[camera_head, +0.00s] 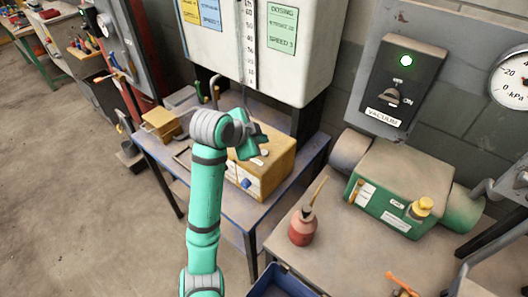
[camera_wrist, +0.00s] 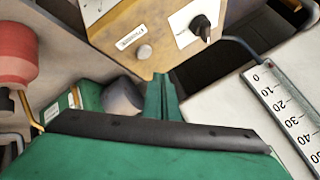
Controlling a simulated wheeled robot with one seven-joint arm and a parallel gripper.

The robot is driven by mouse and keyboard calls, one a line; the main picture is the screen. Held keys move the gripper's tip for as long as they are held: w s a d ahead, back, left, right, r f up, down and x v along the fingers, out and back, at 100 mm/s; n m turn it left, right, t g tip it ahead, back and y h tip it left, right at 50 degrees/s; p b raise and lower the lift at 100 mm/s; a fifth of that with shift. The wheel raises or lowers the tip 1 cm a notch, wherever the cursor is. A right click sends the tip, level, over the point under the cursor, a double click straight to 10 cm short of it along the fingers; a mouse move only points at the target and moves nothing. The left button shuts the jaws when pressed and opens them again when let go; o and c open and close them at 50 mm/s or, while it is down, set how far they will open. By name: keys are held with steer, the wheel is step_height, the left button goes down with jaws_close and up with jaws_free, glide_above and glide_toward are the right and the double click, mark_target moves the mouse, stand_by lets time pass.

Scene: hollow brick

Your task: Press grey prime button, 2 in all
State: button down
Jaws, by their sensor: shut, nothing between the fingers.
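A tan pump box (camera_head: 280,165) stands on the blue-edged table under the white tank. In the wrist view the box (camera_wrist: 170,58) shows a round grey button (camera_wrist: 144,52) beside a small white label (camera_wrist: 132,38), whose text I cannot read clearly. A black knob (camera_wrist: 201,28) on a white plate sits to its right. My gripper (camera_head: 256,142) is over the box in the head view and partly covers its top. In the wrist view my gripper (camera_wrist: 161,77) is shut and empty, its fingertips pictured below and right of the button; contact cannot be told.
The white dosing tank (camera_head: 265,45) with its scale (camera_wrist: 290,108) hangs close above the box. On the table to the right stand a red oil can (camera_head: 302,228) and a green vacuum pump (camera_head: 400,190). A vacuum switch panel (camera_head: 402,85) shows a lit green lamp.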

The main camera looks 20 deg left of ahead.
steer(key=shift+r, duration=1.25)
